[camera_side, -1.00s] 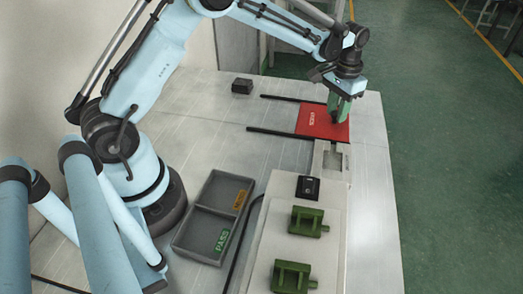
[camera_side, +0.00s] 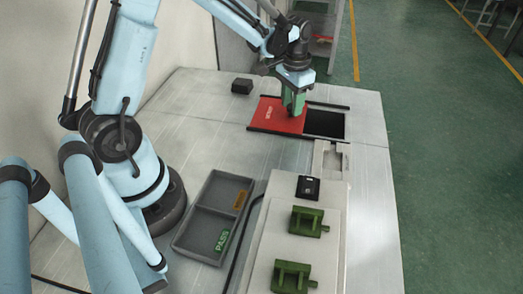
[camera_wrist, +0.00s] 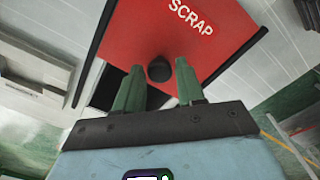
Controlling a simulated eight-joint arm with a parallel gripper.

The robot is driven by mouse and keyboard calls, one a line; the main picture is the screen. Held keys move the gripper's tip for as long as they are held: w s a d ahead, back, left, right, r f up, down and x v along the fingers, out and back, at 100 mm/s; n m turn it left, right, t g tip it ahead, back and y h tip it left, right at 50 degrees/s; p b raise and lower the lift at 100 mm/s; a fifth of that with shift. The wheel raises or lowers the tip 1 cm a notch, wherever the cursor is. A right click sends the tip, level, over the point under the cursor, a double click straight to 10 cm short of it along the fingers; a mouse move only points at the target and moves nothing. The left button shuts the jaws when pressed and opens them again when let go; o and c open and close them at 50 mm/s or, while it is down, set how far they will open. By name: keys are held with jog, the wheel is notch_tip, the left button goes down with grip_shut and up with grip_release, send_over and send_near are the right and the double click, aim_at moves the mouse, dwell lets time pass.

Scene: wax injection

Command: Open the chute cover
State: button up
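The chute cover is a red plate marked SCRAP (camera_side: 272,116), lying on two dark rails. It sits over the left part of the frame, and a dark chute opening (camera_side: 325,123) shows to its right. My gripper (camera_side: 292,112) is over the cover's right part, fingers pointing down. Any small gap at the knob is hard to see.
A small black box (camera_side: 242,86) stands left of the cover. A grey two-part tray (camera_side: 178,240) and a pale machine with green fixtures (camera_side: 307,222) lie nearer the camera. The table right of the opening is clear.

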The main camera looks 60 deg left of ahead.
jog(key=shift+o, duration=1.2)
jog(key=shift+r, duration=0.1)
notch_tip(320, 180, up, 12)
jog(key=s+d+t, duration=0.7)
jog(key=s+d, duration=0.1)
jog(key=s, duration=0.4)
jog(key=shift+s+f, duration=0.25)
jog(key=shift+s, duration=0.1)
